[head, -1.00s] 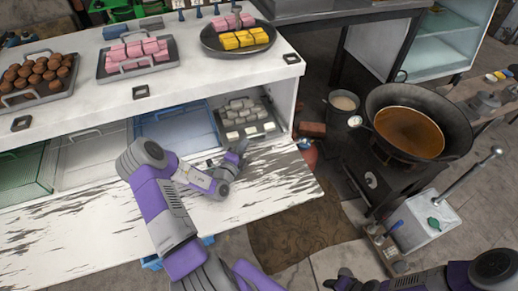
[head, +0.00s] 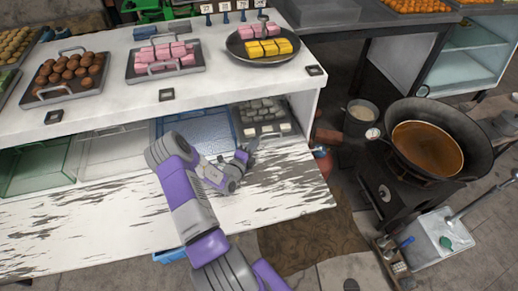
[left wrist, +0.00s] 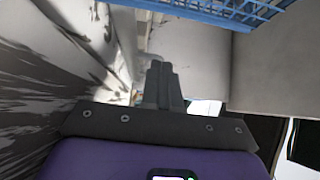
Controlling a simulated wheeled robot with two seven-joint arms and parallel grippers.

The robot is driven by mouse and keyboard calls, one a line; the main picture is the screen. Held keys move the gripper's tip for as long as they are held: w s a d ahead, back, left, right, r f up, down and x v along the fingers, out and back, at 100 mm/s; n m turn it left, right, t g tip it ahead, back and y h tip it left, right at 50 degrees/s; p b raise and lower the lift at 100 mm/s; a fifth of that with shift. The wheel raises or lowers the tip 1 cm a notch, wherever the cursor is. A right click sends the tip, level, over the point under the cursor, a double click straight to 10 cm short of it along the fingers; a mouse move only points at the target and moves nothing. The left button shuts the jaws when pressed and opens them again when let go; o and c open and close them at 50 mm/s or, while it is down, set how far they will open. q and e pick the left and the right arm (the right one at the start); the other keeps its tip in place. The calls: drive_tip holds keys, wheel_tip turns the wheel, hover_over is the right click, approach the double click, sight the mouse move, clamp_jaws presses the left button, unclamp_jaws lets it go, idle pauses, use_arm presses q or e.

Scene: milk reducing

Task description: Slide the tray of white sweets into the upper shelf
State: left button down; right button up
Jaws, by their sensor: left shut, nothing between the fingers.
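The tray of white sweets (head: 268,136) lies under the white counter top, at the right end of the shelf space, in the head view. Pale sweets (head: 264,114) sit on it in rows, and its back part is in the shade of the counter top. My left gripper (head: 252,146) is shut and empty just in front of the tray's front edge, low over the worn white board. Whether it touches the tray I cannot tell. In the left wrist view its closed fingers (left wrist: 163,80) show with nothing between them.
A blue bin (head: 195,128), a clear bin (head: 113,155) and a green bin (head: 38,170) stand left of the tray. The white side panel (head: 306,115) closes the right end. The worn board (head: 110,220) in front is mostly clear. A wok (head: 428,150) stands at right.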

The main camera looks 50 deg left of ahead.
use_arm(q)
drive_tip(key=v, duration=0.5)
drive_tip(key=shift+s+p, duration=0.35)
drive_tip(key=shift+p, duration=0.05)
